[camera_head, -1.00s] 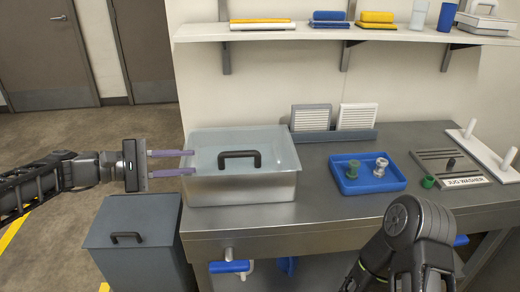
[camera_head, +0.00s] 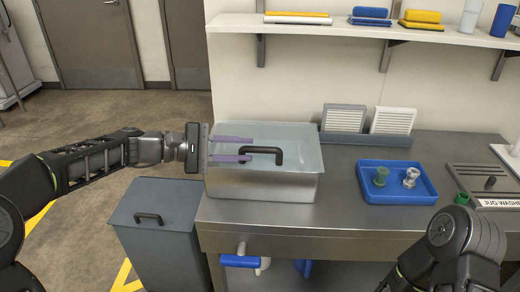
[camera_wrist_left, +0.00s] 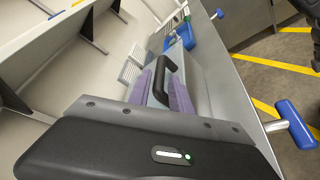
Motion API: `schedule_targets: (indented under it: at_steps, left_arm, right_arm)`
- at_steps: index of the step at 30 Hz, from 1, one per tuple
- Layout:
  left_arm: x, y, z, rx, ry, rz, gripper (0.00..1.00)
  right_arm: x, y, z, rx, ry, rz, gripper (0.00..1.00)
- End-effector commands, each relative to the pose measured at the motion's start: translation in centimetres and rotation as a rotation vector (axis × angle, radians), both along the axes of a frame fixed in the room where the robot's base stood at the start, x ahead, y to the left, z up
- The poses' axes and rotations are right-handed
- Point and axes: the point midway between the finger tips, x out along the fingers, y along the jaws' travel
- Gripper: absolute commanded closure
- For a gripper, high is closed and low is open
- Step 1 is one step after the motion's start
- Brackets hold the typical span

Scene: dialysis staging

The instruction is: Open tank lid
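The steel tank (camera_head: 262,188) stands on the left end of the counter, with its pale lid (camera_head: 295,135) shut on it. The black lid handle (camera_head: 265,150) stands up from the lid. My left gripper (camera_head: 251,149) reaches in from the left over the lid, its two purple fingers spread, with the tips at the near end of the handle. In the left wrist view the handle (camera_wrist_left: 166,72) lies ahead of and between the open fingers (camera_wrist_left: 161,85); contact cannot be told. My right gripper is out of view; only part of that arm shows at lower right.
A blue tray (camera_head: 397,194) with two small fittings sits right of the tank. White filter panels (camera_head: 392,121) stand behind it. A shelf (camera_head: 330,28) runs above. A grey lidded bin (camera_head: 155,225) stands on the floor left of the counter.

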Motion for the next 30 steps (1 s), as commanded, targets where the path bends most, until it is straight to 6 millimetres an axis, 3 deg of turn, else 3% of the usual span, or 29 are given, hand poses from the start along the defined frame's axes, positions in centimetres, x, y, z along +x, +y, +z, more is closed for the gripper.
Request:
schedule_targets:
  at_steps: [9,19,28,30]
  left_arm:
    - [1.4,-4.1,-0.9,-0.001,0.000,-0.001,0.75]
    - [1.6,-4.4,-1.0,0.001,0.000,0.001,0.75]
    - [1.6,-4.4,-1.0,0.001,0.000,0.001,0.99]
    - [1.6,-4.4,-1.0,0.001,0.000,0.001,1.00]
  right_arm:
    - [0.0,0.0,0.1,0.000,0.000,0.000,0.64]
    - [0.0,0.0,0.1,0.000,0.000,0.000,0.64]
    - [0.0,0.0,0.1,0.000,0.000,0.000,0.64]
    - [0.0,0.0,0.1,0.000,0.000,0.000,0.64]
